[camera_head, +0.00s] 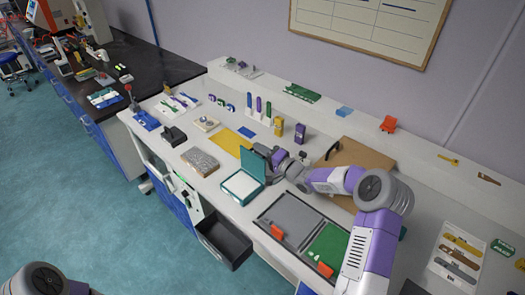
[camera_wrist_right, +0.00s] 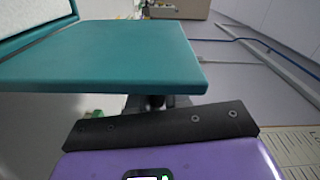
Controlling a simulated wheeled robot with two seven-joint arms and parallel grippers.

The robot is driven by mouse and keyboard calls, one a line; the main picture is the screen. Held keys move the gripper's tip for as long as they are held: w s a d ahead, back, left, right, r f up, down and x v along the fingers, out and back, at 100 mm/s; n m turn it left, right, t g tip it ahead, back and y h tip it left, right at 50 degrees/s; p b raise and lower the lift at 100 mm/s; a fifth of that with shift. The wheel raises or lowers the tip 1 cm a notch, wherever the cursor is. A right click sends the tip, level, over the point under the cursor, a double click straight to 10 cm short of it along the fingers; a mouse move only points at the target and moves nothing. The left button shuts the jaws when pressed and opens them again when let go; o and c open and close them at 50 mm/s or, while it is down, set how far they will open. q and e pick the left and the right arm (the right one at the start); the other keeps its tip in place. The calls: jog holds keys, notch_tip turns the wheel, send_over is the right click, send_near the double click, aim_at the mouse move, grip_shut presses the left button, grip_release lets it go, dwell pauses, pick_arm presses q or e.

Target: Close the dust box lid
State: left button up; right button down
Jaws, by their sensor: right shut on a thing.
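The dust box (camera_head: 239,187) is a teal tray-like box with a white inside, standing on the white bench. Its teal lid (camera_head: 252,164) stands open, raised along the box's far side. My right gripper (camera_head: 273,158) is at the lid's right edge and is shut on it. In the right wrist view the lid (camera_wrist_right: 120,58) is a wide teal panel ahead of the dark gripper mount, and the fingers (camera_wrist_right: 155,102) are mostly hidden under it. My left gripper is out of view; only a part of my left arm shows at the bottom left.
A yellow mat (camera_head: 231,143) lies behind the box and a grey textured block (camera_head: 200,162) to its left. A grey and green panel (camera_head: 293,222) with orange handles lies to the right. An open dark drawer (camera_head: 226,243) juts out below the bench front.

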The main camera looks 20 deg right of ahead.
aim_at(252, 155)
jog(key=a+n, duration=0.1)
jog(key=s+a+n, duration=0.1)
jog(key=a+n+b, duration=0.1)
jog(key=n, duration=0.1)
jog(key=shift+s+a+r, duration=0.15)
jog(key=shift+s+r, duration=0.1)
jog(key=shift+s+a, duration=0.2)
jog(key=shift+a, duration=0.25)
jog(key=c, duration=1.2)
grip_release()
jog(key=shift+r, duration=0.1)
jog(key=shift+o, duration=0.2)
jog(key=shift+r, duration=0.1)
jog(key=shift+p+v, duration=0.55)
jog(key=shift+v, duration=3.25)
